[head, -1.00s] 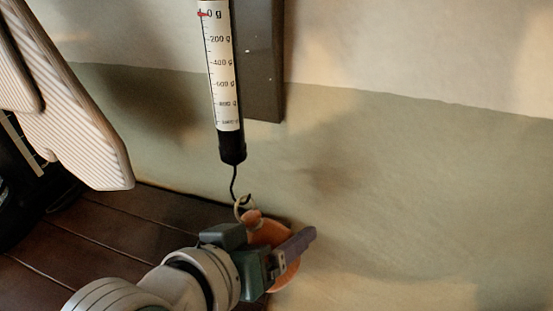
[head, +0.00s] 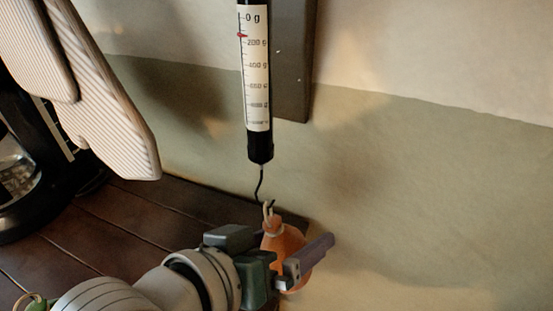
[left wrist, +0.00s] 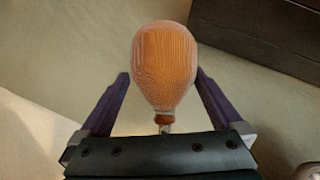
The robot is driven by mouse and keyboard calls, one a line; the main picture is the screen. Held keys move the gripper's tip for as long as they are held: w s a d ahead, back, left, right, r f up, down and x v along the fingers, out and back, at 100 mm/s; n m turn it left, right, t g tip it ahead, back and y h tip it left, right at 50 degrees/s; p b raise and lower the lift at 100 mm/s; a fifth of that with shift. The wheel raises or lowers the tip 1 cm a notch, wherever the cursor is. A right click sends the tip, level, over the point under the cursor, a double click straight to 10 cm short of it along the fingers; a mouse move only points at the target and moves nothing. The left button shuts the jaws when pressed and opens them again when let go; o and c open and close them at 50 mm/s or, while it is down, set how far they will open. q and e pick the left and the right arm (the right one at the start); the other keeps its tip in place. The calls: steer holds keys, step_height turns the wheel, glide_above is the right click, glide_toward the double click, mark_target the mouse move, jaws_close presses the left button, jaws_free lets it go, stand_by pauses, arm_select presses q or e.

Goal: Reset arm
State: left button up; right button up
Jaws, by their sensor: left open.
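A hanging spring scale (head: 257,75) with a white gram dial shows in the head view, its red pointer a little above the 200 g mark. An orange sack (head: 285,243) hangs below it, with its loop on the scale's black hook (head: 264,190). My left gripper (head: 290,266) is open around the sack's sides. The far finger is hidden in the head view. My right gripper is not in view.
A striped, pale mitt-like cloth (head: 100,100) hangs at the upper left. A black appliance (head: 30,160) stands on the dark plank surface (head: 150,215) at the left. The wall (head: 430,180) to the right is bare.

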arm_select(q)
steer(key=s+a+r+g+y+p, duration=0.1)
steer(key=s+a+r+g+y, duration=0.25)
steer(key=s+a, duration=0.55)
steer(key=s+a+r+g+y+p, duration=0.2)
steer(key=s+a+r+y, duration=0.15)
steer(key=s+a, duration=0.45)
step_height(320, 180, up, 38)
steer(key=p, duration=3.7)
steer(key=shift+s+a+m, duration=0.25)
steer(key=shift+s+m, duration=0.05)
steer(key=shift+g, duration=0.25)
